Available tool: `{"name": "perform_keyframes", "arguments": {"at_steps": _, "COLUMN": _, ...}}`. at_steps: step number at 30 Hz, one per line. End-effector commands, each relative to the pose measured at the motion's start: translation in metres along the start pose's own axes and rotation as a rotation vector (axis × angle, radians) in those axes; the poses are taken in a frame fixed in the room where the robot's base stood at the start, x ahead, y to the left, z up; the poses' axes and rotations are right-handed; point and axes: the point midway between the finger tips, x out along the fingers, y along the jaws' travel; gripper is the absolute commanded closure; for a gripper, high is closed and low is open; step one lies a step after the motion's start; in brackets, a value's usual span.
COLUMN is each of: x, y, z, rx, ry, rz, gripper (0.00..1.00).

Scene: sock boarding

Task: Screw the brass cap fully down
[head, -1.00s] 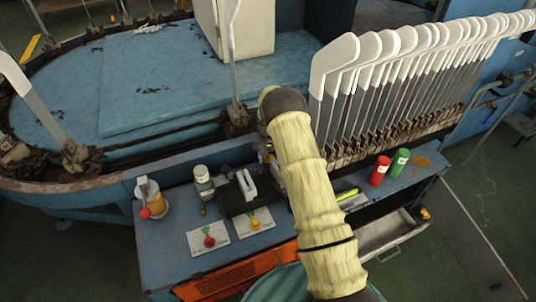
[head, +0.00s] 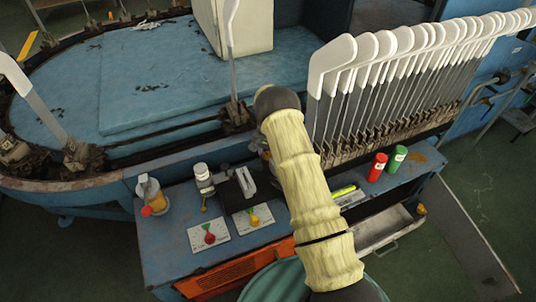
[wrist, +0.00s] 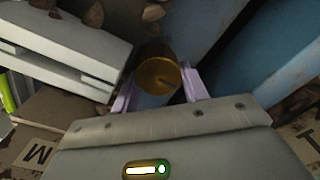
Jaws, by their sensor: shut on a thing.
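In the wrist view the brass cap (wrist: 157,72) is a short golden-brown cylinder with a flat round top and a thin dark mark on it. My gripper (wrist: 160,82) has its pale purple fingers on either side of the cap and is shut on it. What lies under the cap, including any thread, is hidden. In the head view my padded arm covers the fingers and the cap.
A pale grey block (wrist: 70,55) stands close left of the cap, and a blue panel (wrist: 215,40) close right. White sock boards (head: 335,65) rise behind.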

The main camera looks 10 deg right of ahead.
Motion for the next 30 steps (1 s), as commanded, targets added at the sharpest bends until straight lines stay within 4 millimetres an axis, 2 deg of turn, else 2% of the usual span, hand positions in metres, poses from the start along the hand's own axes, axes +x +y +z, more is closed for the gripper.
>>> {"name": "perform_keyframes", "arguments": {"at_steps": 4, "x": 0.0001, "y": -0.0009, "z": 0.0010, "rx": -0.002, "ry": -0.002, "rz": -0.001, "gripper": 0.79}}
{"name": "perform_keyframes", "arguments": {"at_steps": 5, "x": 0.0000, "y": -0.0009, "z": 0.0010, "rx": -0.002, "ry": -0.002, "rz": -0.001, "gripper": 0.50}}
{"name": "perform_keyframes", "arguments": {"at_steps": 7, "x": 0.0001, "y": -0.0008, "z": 0.0009, "rx": -0.002, "ry": -0.002, "rz": -0.001, "gripper": 0.36}}
{"name": "perform_keyframes", "arguments": {"at_steps": 8, "x": 0.0001, "y": -0.0007, "z": 0.0009, "rx": -0.002, "ry": -0.002, "rz": 0.000, "gripper": 0.34}}
{"name": "perform_keyframes", "arguments": {"at_steps": 22, "x": 0.0013, "y": 0.0024, "z": 0.0003, "rx": -0.017, "ry": -0.003, "rz": 0.005, "gripper": 0.34}}
{"name": "perform_keyframes", "arguments": {"at_steps": 30, "x": 0.0028, "y": 0.0007, "z": 0.0001, "rx": -0.199, "ry": -0.002, "rz": 0.002, "gripper": 0.34}}
